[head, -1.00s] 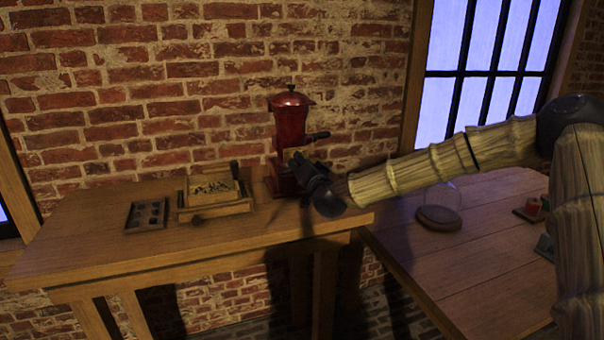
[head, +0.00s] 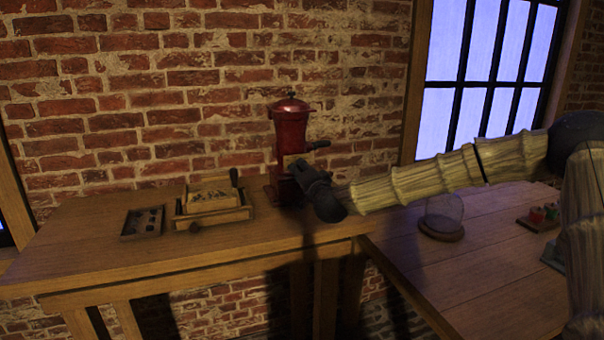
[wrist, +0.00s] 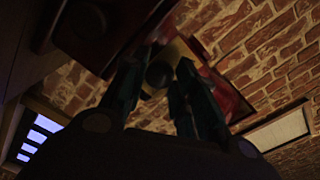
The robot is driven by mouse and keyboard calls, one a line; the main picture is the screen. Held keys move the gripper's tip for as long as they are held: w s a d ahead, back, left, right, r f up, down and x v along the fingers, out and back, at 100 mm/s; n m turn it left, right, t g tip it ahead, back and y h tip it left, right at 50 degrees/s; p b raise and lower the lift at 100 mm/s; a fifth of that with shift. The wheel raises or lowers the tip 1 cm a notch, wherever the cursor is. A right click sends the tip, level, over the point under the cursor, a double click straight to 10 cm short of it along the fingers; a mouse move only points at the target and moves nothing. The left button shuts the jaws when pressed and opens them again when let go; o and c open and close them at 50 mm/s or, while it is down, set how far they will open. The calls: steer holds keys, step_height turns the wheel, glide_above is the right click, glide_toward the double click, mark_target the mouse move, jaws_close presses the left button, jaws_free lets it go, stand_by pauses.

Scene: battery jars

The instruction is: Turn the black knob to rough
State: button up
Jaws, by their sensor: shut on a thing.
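The red grinder (head: 290,125) stands upright near the right end of the wooden table. A yellowish plate (head: 291,159) shows on its front, partly behind my gripper (head: 301,170). In the wrist view the dark round knob (wrist: 159,75) sits between the two fingers of my gripper (wrist: 159,66), in front of the red and yellowish body. My gripper is shut on the knob. The view is too dark to read any marking or the knob's setting. My wrist hides the lower front of the grinder in the head view.
A black handle (head: 317,145) sticks out of the grinder's right side. A wooden box (head: 215,212) and a small dark tray (head: 143,222) are on the left of the table. A lower table at right bears a glass dome (head: 442,214). The table front is clear.

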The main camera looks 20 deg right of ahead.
steer(key=o, duration=1)
steer(key=shift+d, duration=0.1)
steer(key=shift+o, duration=0.2)
steer(key=s, duration=1.2)
steer(key=shift+d, duration=0.15)
